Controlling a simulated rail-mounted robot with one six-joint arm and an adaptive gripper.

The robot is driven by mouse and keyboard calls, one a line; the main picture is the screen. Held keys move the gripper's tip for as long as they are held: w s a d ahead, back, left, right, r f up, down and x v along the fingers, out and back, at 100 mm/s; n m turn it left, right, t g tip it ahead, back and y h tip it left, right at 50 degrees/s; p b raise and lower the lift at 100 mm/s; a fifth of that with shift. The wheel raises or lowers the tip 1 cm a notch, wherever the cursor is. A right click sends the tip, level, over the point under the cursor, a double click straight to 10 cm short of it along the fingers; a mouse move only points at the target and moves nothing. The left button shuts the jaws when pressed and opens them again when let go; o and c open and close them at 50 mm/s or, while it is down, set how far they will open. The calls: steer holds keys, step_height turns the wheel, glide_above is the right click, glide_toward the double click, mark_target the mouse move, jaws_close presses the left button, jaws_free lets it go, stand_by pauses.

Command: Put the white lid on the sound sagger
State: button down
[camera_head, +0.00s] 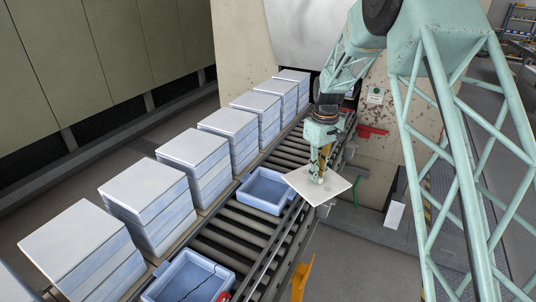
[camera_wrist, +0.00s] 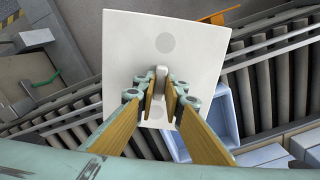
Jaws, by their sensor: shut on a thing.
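My gripper (camera_head: 317,178) is shut on the upright knob of the white lid (camera_head: 330,188), a flat square plate. In the wrist view the fingers of my gripper (camera_wrist: 161,95) close on the knob, and the lid (camera_wrist: 205,45) is turned slightly. The lid hangs in the air at the right of an open pale blue sagger (camera_head: 246,195) on the rollers. This sagger shows no crack. Another open sagger (camera_head: 160,295), nearer on the rollers, has a dark crack across its floor. A pale blue sagger (camera_wrist: 222,108) shows partly behind the lid in the wrist view.
A roller conveyor (camera_head: 236,229) runs toward the furnace opening. Stacks of lidded saggers (camera_head: 165,211) line its left side. A red bracket (camera_head: 372,131) is on the furnace wall, and a yellow-orange post (camera_head: 302,278) stands at the conveyor's right side.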

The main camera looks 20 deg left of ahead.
steer(key=a+r+n+p, duration=0.1)
steer(key=a+n+p, duration=0.2)
steer(key=a, duration=0.7)
steer(key=s+a+r+n+p, duration=0.1)
steer(key=a+n+p, duration=0.1)
steer(key=a, duration=0.7)
steer(key=shift+s+a+r+n+p, duration=0.15)
steer(key=shift+a+r+n+p, duration=0.25)
steer(key=shift+p, duration=0.1)
steer(key=shift+f, duration=0.15)
steer(key=shift+f+b, duration=0.45)
steer(key=shift+f, duration=1.5)
steer(key=shift+f+b, duration=0.25)
steer(key=shift+b, duration=0.05)
steer(key=shift+f+b, duration=0.55)
steer(key=shift+f, duration=0.55)
steer(key=shift+f+b, duration=0.4)
steer(key=shift+f, duration=0.35)
